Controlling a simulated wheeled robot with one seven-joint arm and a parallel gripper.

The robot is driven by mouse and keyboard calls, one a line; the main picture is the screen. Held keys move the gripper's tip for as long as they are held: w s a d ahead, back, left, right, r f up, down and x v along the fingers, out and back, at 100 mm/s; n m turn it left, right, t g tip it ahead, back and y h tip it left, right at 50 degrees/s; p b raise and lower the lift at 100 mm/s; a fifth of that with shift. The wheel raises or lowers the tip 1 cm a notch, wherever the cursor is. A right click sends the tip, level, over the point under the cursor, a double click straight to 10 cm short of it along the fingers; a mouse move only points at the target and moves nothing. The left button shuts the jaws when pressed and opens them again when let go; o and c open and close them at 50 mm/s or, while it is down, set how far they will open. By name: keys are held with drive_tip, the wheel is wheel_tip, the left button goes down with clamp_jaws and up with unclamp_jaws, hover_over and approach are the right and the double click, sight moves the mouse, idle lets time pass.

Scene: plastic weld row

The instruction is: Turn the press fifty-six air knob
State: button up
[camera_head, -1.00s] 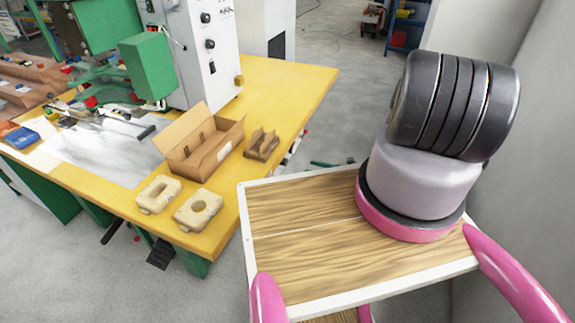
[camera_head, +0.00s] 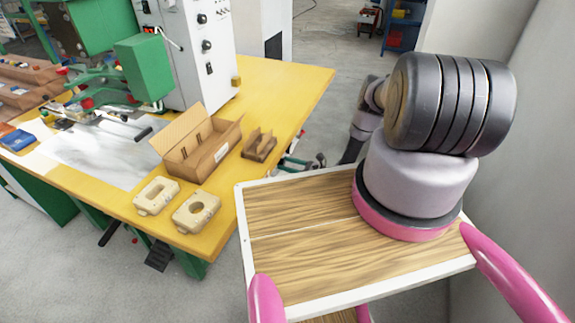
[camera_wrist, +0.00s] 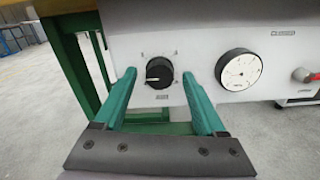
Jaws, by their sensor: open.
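A black round knob (camera_wrist: 159,72) on a pale grey panel (camera_wrist: 197,50) shows in the wrist view, with small marks around it and a dark label below. My gripper (camera_wrist: 163,76) is open. Its two green fingers stand to the left and right of the knob in the picture. I cannot tell how far the fingertips are from the panel. A white dial gauge (camera_wrist: 239,70) sits to the right of the knob. In the head view the knob and my gripper are hidden.
A red-handled part (camera_wrist: 303,75) sits right of the gauge. The head view shows a yellow table (camera_head: 283,88) with an open cardboard box (camera_head: 203,157), a smaller brown holder (camera_head: 259,146), two beige parts and a white-and-green machine (camera_head: 196,62).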

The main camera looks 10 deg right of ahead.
clamp_jaws()
drive_tip(key=shift+m, duration=0.4)
drive_tip(key=m, duration=0.4)
drive_tip(key=shift+m, duration=0.3)
drive_tip(key=m, duration=1)
drive_tip(key=shift+m, duration=2.6)
